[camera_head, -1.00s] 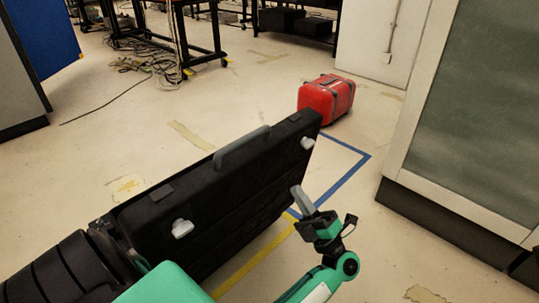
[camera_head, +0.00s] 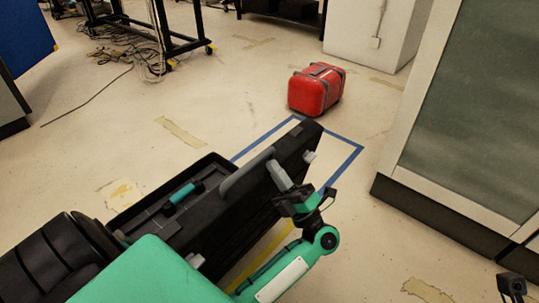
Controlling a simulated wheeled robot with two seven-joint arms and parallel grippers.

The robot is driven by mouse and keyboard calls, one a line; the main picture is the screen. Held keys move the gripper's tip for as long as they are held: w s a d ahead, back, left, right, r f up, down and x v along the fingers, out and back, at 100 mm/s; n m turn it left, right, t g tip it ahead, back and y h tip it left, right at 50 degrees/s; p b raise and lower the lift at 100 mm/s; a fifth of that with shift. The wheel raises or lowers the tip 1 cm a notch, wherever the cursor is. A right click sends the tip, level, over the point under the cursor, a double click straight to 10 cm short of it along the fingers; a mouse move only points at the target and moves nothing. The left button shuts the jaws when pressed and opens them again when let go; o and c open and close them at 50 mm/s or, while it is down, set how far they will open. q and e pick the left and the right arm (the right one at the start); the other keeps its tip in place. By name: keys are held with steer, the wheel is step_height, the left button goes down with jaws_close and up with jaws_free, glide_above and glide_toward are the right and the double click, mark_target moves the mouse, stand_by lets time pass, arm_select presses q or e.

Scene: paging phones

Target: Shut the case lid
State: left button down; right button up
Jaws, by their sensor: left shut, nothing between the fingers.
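The black case stands open on the floor. Its lid (camera_head: 240,215) is raised and tilted, with a grey handle (camera_head: 246,174) on its top edge and pale latches. The case's lower part (camera_head: 150,198) shows beyond the lid, with a small green item (camera_head: 183,194) inside. The lid hides the rest of the inside. My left gripper (camera_head: 279,176) is shut and empty, with its grey fingers at the lid's outer face just right of the handle. They look to be touching it, but contact is not certain. A dark tip, likely my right gripper (camera_head: 512,286), barely shows at the lower right.
A red case (camera_head: 316,89) stands on the floor beyond. Blue tape (camera_head: 345,162) marks the floor around the black case. A large cabinet (camera_head: 470,120) stands at the right. Cables (camera_head: 125,58) lie at the upper left.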

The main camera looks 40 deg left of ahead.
arm_select(q)
steer(key=shift+a+r+t, duration=0.3)
steer(key=shift+a, duration=0.1)
